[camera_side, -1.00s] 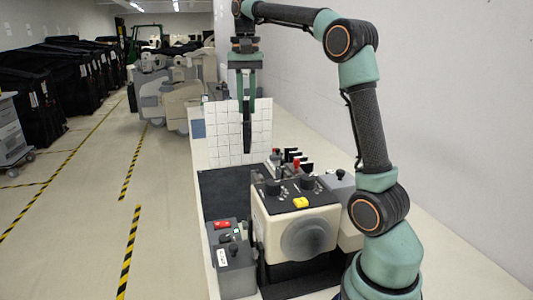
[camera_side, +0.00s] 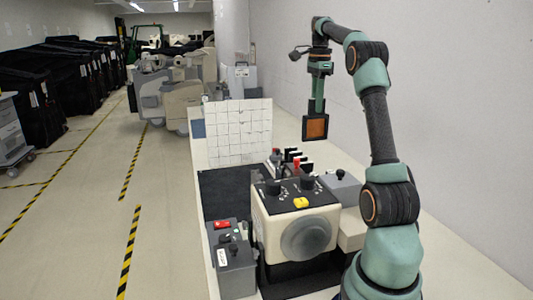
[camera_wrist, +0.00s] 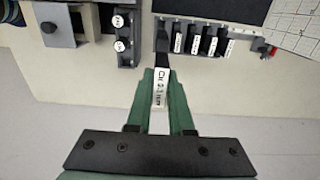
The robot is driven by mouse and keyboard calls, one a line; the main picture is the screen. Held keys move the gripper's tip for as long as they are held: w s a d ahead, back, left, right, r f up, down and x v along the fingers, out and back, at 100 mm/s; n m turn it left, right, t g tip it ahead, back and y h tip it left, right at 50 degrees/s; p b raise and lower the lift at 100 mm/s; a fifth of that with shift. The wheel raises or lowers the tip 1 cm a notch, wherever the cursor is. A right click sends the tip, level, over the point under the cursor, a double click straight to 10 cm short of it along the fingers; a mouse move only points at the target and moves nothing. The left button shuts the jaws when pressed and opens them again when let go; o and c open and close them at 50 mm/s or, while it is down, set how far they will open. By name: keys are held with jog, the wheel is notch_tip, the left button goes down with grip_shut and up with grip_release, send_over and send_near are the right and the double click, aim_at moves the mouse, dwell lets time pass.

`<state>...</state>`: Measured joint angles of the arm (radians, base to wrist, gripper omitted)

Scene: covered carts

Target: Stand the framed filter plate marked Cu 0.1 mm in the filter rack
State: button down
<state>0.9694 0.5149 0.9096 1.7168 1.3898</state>
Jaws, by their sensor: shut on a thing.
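My gripper (camera_side: 318,106) is shut on the framed filter plate (camera_side: 315,128), which has a copper-orange face in a black frame and hangs upright in the air. In the wrist view the green fingertips (camera_wrist: 160,100) pinch a white label strip (camera_wrist: 160,87) that seems to read Cu 0.1 mm. The filter rack (camera_wrist: 198,40) lies beyond the fingertips in the wrist view, with several labelled dark plates in it. In the side view the rack's plates (camera_side: 293,158) stand below and left of the held plate, partly hidden behind the cream machine.
The cream machine (camera_side: 295,222) with knobs and a yellow button stands in front of the rack. A grey control box (camera_side: 232,262) is at its left. A white tiled panel (camera_side: 238,135) stands behind the dark mat (camera_side: 222,190).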

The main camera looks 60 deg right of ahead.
notch_tip(320, 180, down, 23)
jog(key=shift+r, duration=0.1)
dwell(0.7)
jog(key=c, duration=0.8)
grip_release()
jog(key=shift+f, duration=0.2)
